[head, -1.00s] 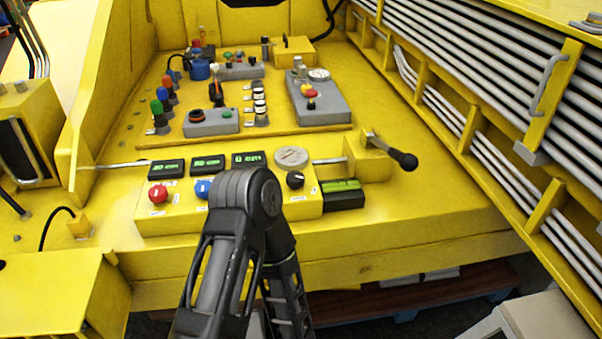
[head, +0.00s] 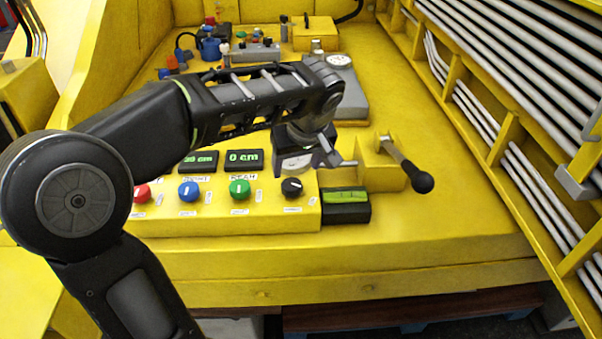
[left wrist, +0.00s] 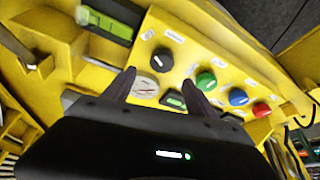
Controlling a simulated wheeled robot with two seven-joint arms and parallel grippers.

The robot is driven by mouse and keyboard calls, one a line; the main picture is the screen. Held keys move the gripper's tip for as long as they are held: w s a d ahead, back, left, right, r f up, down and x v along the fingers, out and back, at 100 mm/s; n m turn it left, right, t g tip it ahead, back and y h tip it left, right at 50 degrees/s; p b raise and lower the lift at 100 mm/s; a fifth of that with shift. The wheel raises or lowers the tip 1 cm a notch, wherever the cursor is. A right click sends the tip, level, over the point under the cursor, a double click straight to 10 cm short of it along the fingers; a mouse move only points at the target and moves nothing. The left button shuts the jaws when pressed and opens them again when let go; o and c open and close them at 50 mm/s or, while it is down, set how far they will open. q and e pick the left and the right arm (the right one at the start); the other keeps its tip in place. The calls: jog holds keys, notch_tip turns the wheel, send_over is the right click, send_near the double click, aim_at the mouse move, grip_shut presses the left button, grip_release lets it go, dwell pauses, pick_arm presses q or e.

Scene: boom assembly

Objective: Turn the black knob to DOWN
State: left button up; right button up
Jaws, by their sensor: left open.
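The black knob (head: 291,187) sits at the right end of a row of knobs on the yellow control box, with small white labels around it that are too small to read. It also shows in the left wrist view (left wrist: 162,60), beyond my fingertips. My left gripper (head: 338,163) hangs above and behind the box, just right of the black knob and apart from it. In the left wrist view its two fingers (left wrist: 155,84) are spread with nothing between them. My right gripper is in neither view.
Green (head: 240,188), blue (head: 189,190) and red (head: 142,193) knobs stand left of the black one. A black box with a green level (head: 345,196) adjoins the control box. Displays (head: 243,160) stand behind the knobs.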

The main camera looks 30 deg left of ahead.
aim_at(292, 184)
pick_arm(q)
jog(key=x, duration=0.4)
jog(key=p+x, duration=0.1)
jog(key=x, duration=0.2)
jog(key=shift+s+f, duration=0.15)
jog(key=shift+f, duration=0.25)
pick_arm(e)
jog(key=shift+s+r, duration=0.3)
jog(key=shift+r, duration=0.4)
pick_arm(q)
jog(key=shift+c, duration=0.4)
jog(key=c, duration=1.3)
